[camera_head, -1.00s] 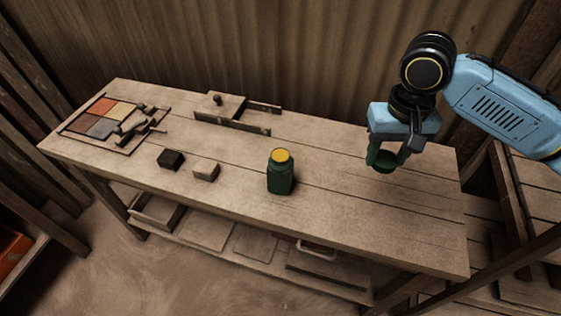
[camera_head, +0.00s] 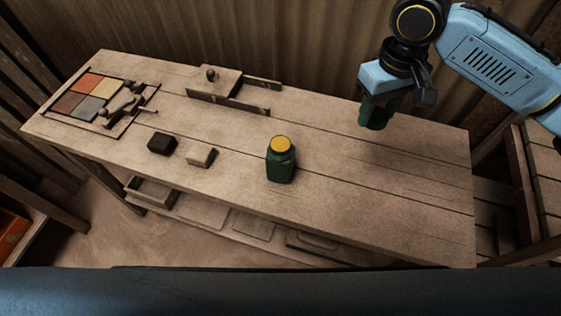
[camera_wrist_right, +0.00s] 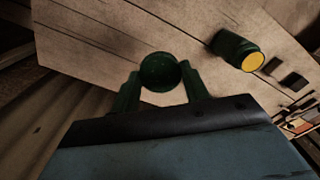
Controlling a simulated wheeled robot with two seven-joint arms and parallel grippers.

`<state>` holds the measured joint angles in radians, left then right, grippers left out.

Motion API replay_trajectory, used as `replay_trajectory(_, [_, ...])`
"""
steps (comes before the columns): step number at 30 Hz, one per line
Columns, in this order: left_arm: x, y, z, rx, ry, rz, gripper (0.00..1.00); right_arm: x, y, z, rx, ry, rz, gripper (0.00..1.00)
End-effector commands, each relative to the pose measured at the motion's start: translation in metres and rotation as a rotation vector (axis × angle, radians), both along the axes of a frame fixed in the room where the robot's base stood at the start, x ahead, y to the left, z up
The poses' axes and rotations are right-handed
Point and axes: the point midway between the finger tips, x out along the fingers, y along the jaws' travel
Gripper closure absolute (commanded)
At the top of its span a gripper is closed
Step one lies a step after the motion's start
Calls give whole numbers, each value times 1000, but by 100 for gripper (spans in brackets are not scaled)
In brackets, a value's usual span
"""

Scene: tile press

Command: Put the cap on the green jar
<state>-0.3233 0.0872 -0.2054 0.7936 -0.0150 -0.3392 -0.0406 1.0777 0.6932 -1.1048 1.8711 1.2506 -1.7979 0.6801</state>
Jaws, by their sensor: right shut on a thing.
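The green jar (camera_head: 281,165) stands upright on the wooden table, with a yellow top face (camera_head: 281,144). It also shows in the right wrist view (camera_wrist_right: 232,47), to the upper right. My right gripper (camera_head: 374,122) is above the table, to the right of the jar and apart from it. It is shut on a round dark green cap (camera_wrist_right: 160,72), which sits between the two green fingers in the right wrist view. In the head view the cap is mostly hidden among the fingers. My left gripper is not in view.
A black block (camera_head: 162,144) and a tan block (camera_head: 201,155) lie left of the jar. A tray of coloured tiles (camera_head: 62,122) is at the far left. A wooden fixture (camera_head: 226,83) stands at the back. The table (camera_head: 380,200) is clear right of the jar.

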Motion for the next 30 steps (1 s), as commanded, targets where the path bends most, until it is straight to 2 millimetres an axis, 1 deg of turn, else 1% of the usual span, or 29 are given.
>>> replay_trajectory(1, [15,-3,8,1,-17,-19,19,1,7,0,3,1,107,76])
replay_trajectory(3, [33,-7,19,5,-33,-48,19,2,16,-1,4,1,275,76])
replay_trajectory(8, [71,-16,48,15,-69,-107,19,5,36,-2,8,0,657,76])
replay_trajectory(12, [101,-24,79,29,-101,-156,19,6,54,-3,13,-3,993,76])
replay_trajectory(15, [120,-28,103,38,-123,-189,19,7,66,-3,15,-4,1233,76])
replay_trajectory(17, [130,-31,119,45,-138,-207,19,7,74,-3,14,-6,1377,76])
replay_trajectory(18, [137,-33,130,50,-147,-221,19,7,79,-3,15,-7,1473,76])
replay_trajectory(23, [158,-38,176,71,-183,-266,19,6,100,-3,17,-9,1858,76])
replay_trajectory(29, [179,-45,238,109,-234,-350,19,5,126,-3,16,-14,2337,76])
replay_trajectory(30, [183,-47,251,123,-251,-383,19,4,131,-2,16,-15,2434,76])
